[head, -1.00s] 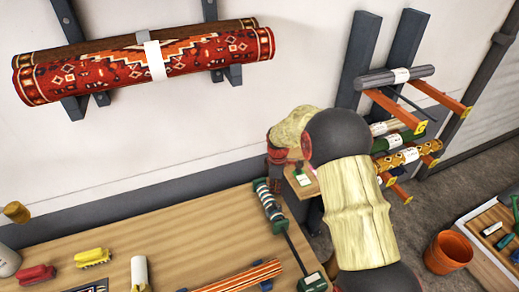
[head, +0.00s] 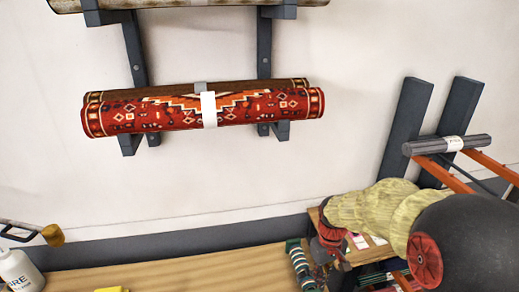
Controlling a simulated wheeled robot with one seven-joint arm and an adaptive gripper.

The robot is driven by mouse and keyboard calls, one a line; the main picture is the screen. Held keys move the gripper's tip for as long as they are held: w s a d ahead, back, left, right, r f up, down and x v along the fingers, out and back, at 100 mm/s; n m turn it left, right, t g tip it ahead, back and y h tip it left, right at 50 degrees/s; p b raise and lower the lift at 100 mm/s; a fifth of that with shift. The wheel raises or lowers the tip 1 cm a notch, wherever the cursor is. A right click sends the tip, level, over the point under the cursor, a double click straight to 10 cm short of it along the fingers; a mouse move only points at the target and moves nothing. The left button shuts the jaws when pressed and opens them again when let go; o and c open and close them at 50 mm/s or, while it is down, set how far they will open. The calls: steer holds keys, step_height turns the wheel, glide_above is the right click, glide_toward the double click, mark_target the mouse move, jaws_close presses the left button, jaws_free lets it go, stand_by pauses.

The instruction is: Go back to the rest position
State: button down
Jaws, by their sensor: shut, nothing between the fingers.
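My gripper (head: 322,254) is at the lower right in the head view, at the end of my arm with its yellow sleeve. It is small and dark, partly lost against the things behind it, and appears shut and empty. It shows over the right end of the wooden bench (head: 180,268), close in the picture to a green and white roller-like tool (head: 299,262). I cannot tell the gap between them.
A rolled red patterned rug (head: 260,107) lies on wall brackets, with another roll (head: 190,3) above. A rack (head: 407,125) holding a grey roll (head: 425,147) stands right. A white bottle (head: 18,270) and a yellow-headed tool (head: 52,235) are at lower left. A small wooden shelf (head: 365,256) lies behind my arm.

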steer(key=s+r+m+t+b, duration=0.1)
steer(key=s+r+t+b, duration=0.2)
steer(key=s+b, duration=0.3)
steer(key=s+r+m+t+b, duration=0.2)
steer(key=s+b, duration=0.4)
steer(key=s, duration=0.7)
step_height(320, 180, up, 2)
steer(key=shift+s+r+m+t+b, duration=0.2)
steer(key=shift+m+t+b, duration=0.1)
steer(key=shift+t, duration=0.4)
steer(key=shift+w+a, duration=0.1)
